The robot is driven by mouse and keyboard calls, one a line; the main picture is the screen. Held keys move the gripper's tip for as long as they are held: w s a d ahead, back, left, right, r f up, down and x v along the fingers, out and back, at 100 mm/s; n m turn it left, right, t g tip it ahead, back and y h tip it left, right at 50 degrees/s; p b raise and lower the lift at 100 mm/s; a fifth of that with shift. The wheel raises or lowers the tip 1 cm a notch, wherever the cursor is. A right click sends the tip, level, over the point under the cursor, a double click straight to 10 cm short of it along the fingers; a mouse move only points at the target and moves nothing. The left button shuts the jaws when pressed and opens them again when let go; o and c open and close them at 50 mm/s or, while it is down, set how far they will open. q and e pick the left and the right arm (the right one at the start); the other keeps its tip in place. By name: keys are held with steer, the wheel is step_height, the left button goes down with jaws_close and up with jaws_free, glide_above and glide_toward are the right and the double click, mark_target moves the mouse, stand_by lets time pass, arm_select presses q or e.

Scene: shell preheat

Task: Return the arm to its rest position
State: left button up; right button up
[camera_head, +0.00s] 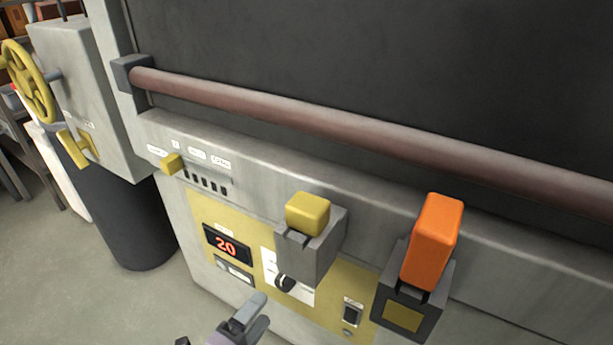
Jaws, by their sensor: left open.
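My left gripper (213,335) is at the bottom edge of the head view, left of centre. It is open and empty, and only part of it shows. One finger points up and right, in front of the lower part of the yellow control panel (206,207). It looks apart from the controls. The rest of the left arm is outside the picture. My right gripper is not in view.
A grey machine carries a long brown bar (330,122), a yellow-topped switch (307,214), an orange lever (432,240), a dark knob (286,283) and a red display (227,244) reading 20. A yellow handwheel (28,82) is at left. Floor (60,265) is clear at lower left.

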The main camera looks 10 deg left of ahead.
arm_select(q)
steer(key=s+a+n+g+y+p, duration=0.3)
steer(key=s+n+p, duration=0.4)
steer(key=n, duration=1.2)
steer(key=s+a+g, duration=0.1)
steer(key=s+g, duration=0.1)
steer(key=s, duration=0.1)
steer(key=shift+s+r+g+p, duration=0.25)
steer(key=shift+s+g+p, duration=0.05)
steer(key=shift+s+g, duration=0.1)
